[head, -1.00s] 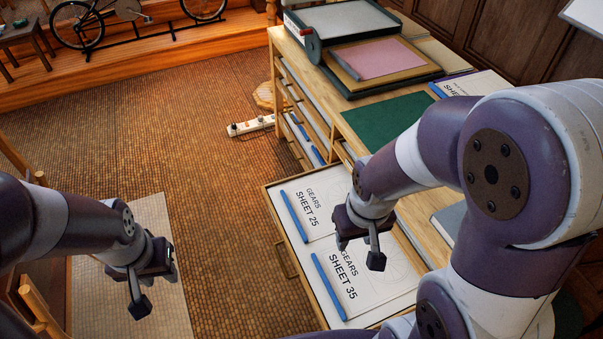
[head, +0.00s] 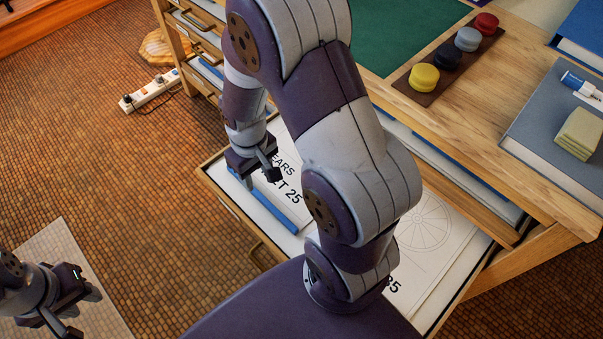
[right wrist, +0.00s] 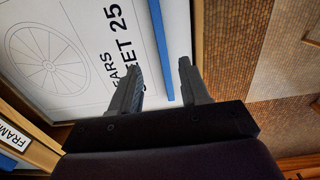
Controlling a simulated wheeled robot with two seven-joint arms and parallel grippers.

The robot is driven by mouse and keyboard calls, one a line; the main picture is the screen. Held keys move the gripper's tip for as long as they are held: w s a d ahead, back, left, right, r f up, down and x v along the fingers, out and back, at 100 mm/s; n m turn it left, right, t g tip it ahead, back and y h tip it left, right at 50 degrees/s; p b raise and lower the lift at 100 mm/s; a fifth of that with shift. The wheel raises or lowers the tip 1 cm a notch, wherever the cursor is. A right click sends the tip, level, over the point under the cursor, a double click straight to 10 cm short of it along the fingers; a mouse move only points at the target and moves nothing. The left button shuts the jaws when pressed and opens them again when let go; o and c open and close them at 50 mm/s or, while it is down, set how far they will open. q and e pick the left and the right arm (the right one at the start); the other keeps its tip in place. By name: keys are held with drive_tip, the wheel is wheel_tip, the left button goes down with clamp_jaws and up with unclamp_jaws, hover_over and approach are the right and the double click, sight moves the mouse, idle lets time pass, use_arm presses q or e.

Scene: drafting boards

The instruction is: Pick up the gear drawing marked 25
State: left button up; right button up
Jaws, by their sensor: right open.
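The sheet marked 25 (head: 291,183) lies in the open drawer (head: 222,194), with a blue strip (head: 270,208) along its edge. My right gripper (head: 262,172) is open over that sheet and partly hides its lettering. In the right wrist view, the open fingers (right wrist: 158,80) are on either side of the blue strip (right wrist: 160,38); contact cannot be told. The sheet's lettering and a spoked wheel drawing (right wrist: 48,65) show there. The sheet marked 35 (head: 440,222) lies nearer in the drawer, partly behind my right arm. My left gripper (head: 72,308) looks open and empty at lower left.
The wooden cabinet top (head: 455,110) overhangs the drawer on the right. It bears a green mat (head: 395,30), a brown holder with coloured discs (head: 448,62) and a grey book (head: 555,145). A power strip (head: 152,92) lies on the floor.

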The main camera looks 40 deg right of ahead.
sight(260, 196)
wheel_tip(260, 196, down, 3)
drive_tip(key=shift+b, duration=0.4)
wheel_tip(260, 196, down, 5)
drive_tip(key=b, duration=0.3)
drive_tip(key=shift+a+f, duration=0.15)
use_arm(q)
wheel_tip(260, 196, down, 5)
drive_tip(key=shift+r, duration=0.1)
use_arm(e)
clamp_jaws()
